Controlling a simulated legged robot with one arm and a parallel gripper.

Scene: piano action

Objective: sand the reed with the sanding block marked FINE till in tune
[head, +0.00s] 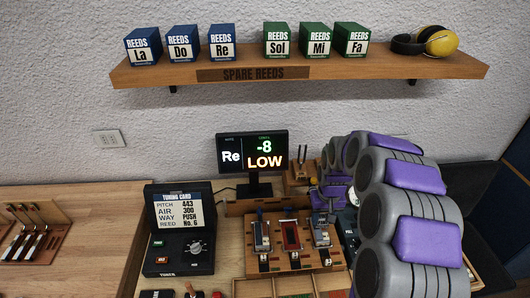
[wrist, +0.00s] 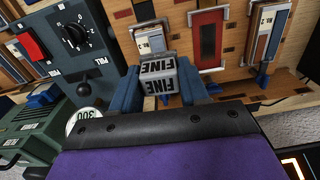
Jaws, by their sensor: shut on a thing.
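My gripper (wrist: 160,88) has its blue fingers shut on the sanding block (wrist: 158,68), whose faces read FINE. In the wrist view the block is just in front of a reed plate (wrist: 151,41) on the wooden board; I cannot tell whether they touch. The board (head: 291,264) in the head view carries several plates, the middle one red (head: 291,235). The display (head: 252,153) reads Re, -8, LOW. The tuning card (head: 180,214) reads pitch 443, air 300, way PUSH, reed No. 6.
A tuner box with a dial (head: 194,246) stands left of the board. Several tools stand in a rack (head: 30,235) on the left bench. A shelf (head: 300,78) above holds blue and green reed boxes and yellow ear muffs (head: 440,41). My arm covers the right side.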

